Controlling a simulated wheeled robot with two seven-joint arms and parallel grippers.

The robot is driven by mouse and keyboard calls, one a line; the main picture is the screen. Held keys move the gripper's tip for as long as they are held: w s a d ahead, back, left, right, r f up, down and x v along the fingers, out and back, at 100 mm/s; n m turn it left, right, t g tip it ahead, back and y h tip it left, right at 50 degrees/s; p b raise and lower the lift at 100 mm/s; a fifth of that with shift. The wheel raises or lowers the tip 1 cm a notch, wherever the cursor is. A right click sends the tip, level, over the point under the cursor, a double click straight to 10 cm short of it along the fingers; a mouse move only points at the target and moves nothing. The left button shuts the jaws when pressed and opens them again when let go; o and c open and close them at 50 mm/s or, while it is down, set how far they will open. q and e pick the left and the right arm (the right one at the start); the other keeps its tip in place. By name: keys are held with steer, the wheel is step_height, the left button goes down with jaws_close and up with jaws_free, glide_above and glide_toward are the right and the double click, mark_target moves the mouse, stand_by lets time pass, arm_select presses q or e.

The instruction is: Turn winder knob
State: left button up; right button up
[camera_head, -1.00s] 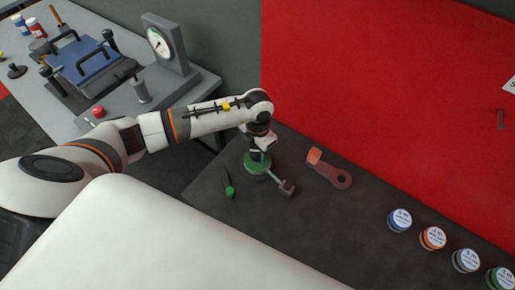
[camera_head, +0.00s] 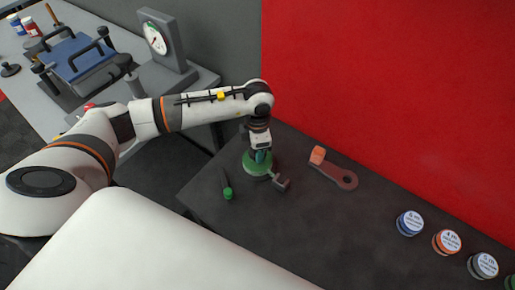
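The winder is a round green-topped device (camera_head: 256,163) on the dark table, with a crank arm ending in a dark grey block-shaped knob (camera_head: 282,184) toward the lower right. My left gripper (camera_head: 262,156) points down over the winder's top, close to the crank's inner end. Its fingers are small and partly hidden by the wrist, so I cannot tell whether they are open or shut, or whether they touch the winder. My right gripper is out of view.
A green-handled pointed tool (camera_head: 227,191) lies left of the winder. An orange-and-brown flat tool (camera_head: 336,171) lies to the right. Several labelled spools (camera_head: 410,223) line the right side. A grey bench (camera_head: 197,84) with a gauge (camera_head: 156,39) stands at upper left.

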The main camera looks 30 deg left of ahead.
arm_select(q)
steer(key=shift+r, duration=0.1)
steer(key=o, duration=1)
steer(key=shift+c, duration=0.2)
step_height(320, 180, up, 12)
steer(key=b, duration=0.3)
